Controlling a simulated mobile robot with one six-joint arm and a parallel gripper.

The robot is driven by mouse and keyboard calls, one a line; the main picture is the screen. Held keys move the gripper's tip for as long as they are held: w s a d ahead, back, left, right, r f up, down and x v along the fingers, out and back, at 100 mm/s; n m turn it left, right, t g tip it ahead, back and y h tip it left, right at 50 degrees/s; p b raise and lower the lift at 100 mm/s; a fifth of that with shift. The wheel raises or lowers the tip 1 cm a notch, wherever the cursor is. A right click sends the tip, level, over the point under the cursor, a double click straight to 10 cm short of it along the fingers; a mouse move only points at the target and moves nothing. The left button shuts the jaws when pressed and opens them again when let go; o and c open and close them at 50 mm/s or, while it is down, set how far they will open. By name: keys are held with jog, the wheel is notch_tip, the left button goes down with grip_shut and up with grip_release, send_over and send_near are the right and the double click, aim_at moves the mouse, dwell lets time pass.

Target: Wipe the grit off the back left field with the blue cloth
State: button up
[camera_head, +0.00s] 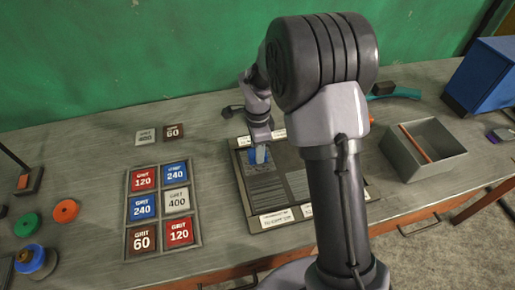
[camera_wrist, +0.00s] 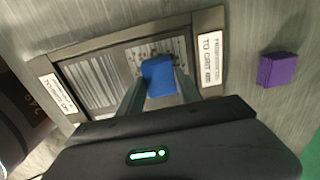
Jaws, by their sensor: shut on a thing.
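The blue cloth (camera_wrist: 159,77) is a folded pad pinched between the fingers of my gripper (camera_wrist: 160,88) in the wrist view. In the head view my gripper (camera_head: 260,148) reaches down over the back left field (camera_head: 254,170) of the framed board (camera_head: 237,190), with a little of the cloth (camera_head: 260,157) showing below it. Small dark specks of grit (camera_wrist: 181,48) show on the pale field around the cloth in the wrist view. The cloth looks at or just above the surface; I cannot tell whether it touches. My arm hides the board's right part in the head view.
White label plates (camera_head: 277,219) sit on the board's frame. A tray of grit cards (camera_head: 128,217) lies to the left, with two loose cards (camera_head: 146,137) behind it. An open grey box (camera_head: 447,165) stands right. A purple block (camera_wrist: 278,69) lies beside the board in the wrist view.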

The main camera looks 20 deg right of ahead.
jog(key=shift+f+b, duration=0.75)
dwell(0.3)
jog(key=shift+a+r, duration=0.15)
jog(key=shift+a, duration=0.85)
jog(key=shift+d, duration=2)
jog(key=shift+a, duration=0.15)
